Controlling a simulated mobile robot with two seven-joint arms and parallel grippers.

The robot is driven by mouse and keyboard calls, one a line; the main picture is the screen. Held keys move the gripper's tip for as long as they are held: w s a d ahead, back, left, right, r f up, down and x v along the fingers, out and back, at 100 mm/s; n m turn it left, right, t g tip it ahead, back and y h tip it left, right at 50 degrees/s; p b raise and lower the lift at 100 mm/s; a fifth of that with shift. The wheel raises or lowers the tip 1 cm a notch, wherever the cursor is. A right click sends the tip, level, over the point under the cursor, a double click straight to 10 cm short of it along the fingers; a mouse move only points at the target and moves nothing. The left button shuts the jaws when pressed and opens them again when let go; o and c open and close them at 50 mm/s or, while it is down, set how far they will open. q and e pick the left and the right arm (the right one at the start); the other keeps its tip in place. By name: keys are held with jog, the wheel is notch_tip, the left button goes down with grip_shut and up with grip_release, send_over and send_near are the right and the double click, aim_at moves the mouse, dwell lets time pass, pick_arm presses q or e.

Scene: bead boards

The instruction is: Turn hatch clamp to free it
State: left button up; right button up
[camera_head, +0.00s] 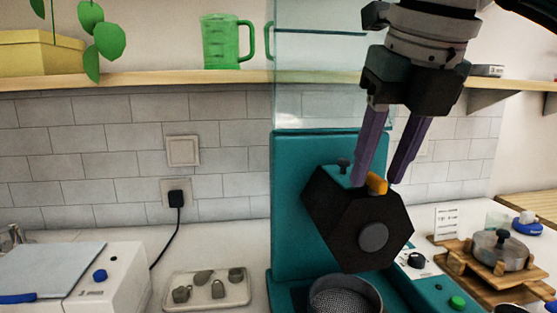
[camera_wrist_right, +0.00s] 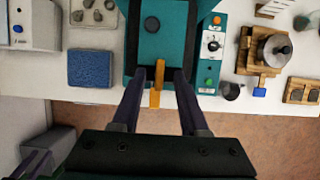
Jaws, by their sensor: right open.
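The hatch clamp (camera_head: 377,184) is a short orange bar on the top edge of a dark hexagonal hatch (camera_head: 333,222) on a teal machine (camera_head: 300,165). In the right wrist view the clamp (camera_wrist_right: 157,92) is a longer orange bar pointing back toward my gripper. My right gripper (camera_head: 376,182) is open, pointing down, with its purple fingers on either side of the clamp. In the right wrist view a gap shows between the clamp and each finger of the gripper (camera_wrist_right: 160,76).
A round mesh-lined bowl (camera_head: 345,297) sits below the hatch. A tray with small grey pieces (camera_head: 207,291) lies left of the machine. A wooden stand with a metal pan (camera_head: 498,250) is at right. A shelf (camera_head: 150,79) with a green jug (camera_head: 222,42) runs behind.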

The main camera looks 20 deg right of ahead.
jog(key=shift+c, duration=0.3)
grip_shut()
